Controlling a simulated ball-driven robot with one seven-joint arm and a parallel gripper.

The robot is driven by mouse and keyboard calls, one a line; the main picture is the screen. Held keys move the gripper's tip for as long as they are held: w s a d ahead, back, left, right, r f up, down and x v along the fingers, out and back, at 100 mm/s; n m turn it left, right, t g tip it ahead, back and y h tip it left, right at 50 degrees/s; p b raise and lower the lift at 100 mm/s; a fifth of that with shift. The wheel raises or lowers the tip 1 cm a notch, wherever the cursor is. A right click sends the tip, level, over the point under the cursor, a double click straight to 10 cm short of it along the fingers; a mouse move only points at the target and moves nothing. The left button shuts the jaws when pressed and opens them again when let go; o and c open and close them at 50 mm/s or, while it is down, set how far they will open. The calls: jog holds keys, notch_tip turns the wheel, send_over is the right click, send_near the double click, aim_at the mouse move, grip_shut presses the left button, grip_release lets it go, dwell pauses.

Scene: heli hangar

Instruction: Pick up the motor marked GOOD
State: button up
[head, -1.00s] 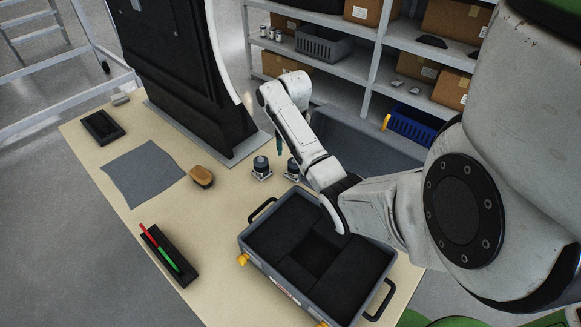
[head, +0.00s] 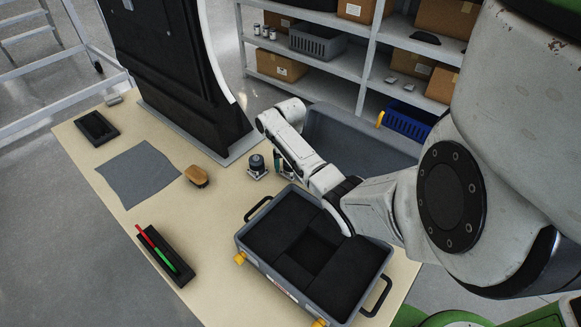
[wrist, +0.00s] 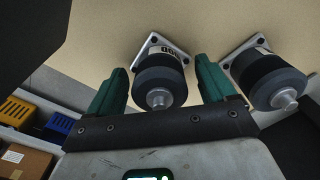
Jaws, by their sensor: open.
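Two dark, round motors with square metal base plates stand upright on the bench. In the wrist view, the motor with a pale label (wrist: 160,78) sits between the open fingers of my gripper (wrist: 162,68); dark letters show partly on the label, seemingly the end of GOOD. I see no clear contact with the fingers. The other motor (wrist: 272,80) is just outside the right finger; no label shows on it. In the head view, that outer motor (head: 257,168) stands clear at left, and the motor at my gripper (head: 288,169) is partly hidden by my teal fingers and wrist.
A grey case (head: 245,243) with black foam and an empty recess lies close in front of the motors. A brush (head: 197,176), a grey cloth (head: 139,174) and a black tray with red and green pens (head: 180,274) lie left. A tall black panel (head: 165,75) stands behind.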

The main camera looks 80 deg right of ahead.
jog(key=c, duration=1.5)
jog(key=shift+r, duration=0.1)
